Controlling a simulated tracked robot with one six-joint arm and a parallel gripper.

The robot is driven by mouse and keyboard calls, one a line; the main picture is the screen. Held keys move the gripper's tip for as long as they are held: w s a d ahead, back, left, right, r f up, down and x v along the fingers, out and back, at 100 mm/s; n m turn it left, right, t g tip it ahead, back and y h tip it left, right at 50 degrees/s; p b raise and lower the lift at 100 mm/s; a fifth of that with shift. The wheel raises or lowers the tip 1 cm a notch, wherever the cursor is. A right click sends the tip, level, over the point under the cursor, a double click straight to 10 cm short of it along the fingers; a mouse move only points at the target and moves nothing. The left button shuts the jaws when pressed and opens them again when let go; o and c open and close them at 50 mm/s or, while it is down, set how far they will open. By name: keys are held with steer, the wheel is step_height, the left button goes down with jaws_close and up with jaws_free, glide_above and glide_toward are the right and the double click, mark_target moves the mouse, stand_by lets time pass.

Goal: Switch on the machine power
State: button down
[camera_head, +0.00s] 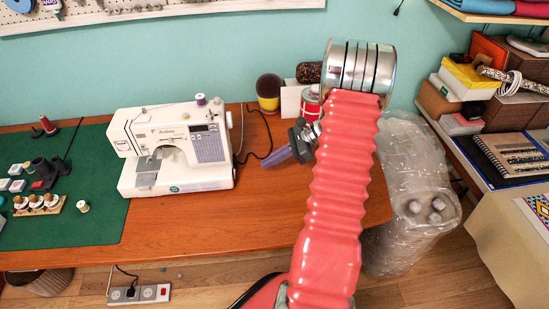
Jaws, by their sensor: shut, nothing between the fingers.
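The white sewing machine (205,172) stands on the wooden table, left of the middle of the view. A black cable (262,128) runs from its right side across the table top. Its right end face is turned away, so I cannot make out a power switch there. My gripper (266,164) is to the right of the machine, apart from it, with its fingers pointing left towards it. The fingers are shut and empty.
A red can (310,104) and a dark round pincushion-like item (268,92) stand at the back. A green mat (95,215) holds sewing items. The wooden front area (200,225) is clear.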

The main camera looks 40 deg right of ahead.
mark_target(234, 174)
steer(key=x, duration=0.5)
steer(key=shift+w+a+f, duration=0.1)
steer(key=shift+a+f, duration=0.05)
steer(key=shift+a, duration=0.1)
steer(key=shift+w+a+r, duration=0.3)
steer(key=shift+w+a, duration=0.45)
steer(key=shift+a, duration=0.15)
steer(key=shift+w+a+r, duration=0.1)
steer(key=shift+w+a, duration=0.35)
steer(key=shift+a, duration=0.1)
